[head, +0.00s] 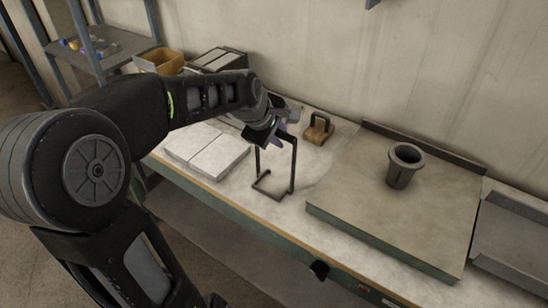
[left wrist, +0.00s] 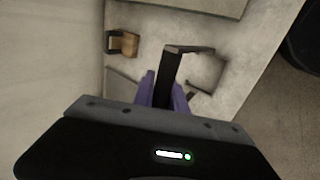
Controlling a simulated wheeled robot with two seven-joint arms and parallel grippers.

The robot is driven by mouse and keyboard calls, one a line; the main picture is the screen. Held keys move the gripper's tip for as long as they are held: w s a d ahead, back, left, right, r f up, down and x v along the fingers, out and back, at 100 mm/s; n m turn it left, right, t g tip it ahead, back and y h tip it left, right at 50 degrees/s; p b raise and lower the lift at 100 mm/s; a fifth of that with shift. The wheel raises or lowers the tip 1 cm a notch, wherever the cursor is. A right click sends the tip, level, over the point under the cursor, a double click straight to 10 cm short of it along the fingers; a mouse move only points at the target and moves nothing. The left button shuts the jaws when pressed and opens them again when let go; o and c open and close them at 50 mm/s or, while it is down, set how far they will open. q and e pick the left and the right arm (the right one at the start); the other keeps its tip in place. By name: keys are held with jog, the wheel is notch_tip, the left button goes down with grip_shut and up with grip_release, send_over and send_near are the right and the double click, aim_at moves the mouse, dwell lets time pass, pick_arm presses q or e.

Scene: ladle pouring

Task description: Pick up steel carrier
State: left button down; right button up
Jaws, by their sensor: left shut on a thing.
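The steel carrier (head: 292,172) is a dark, thin open frame with an upright post, a top bar and a square foot loop. It stands upright at the middle of the workbench, and I cannot tell whether its foot touches the bench top. My left gripper (head: 278,139) reaches in from the left and is shut on the carrier's top bar. In the left wrist view, the purple fingers (left wrist: 163,92) sit on both sides of the dark bar of the carrier (left wrist: 170,65). My right gripper is not in view.
A grey crucible-like cup (head: 403,166) stands on a raised plate (head: 340,205) to the right. A wooden block with a dark handle (head: 318,130) lies behind the carrier. Pale slabs (head: 215,158) lie to the left. A metal tray (head: 515,240) is at far right.

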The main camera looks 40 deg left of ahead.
pick_arm(q)
jog(key=shift+r, duration=0.1)
dwell(0.8)
notch_tip(320, 180, up, 10)
jog(key=shift+b, duration=0.35)
dwell(0.6)
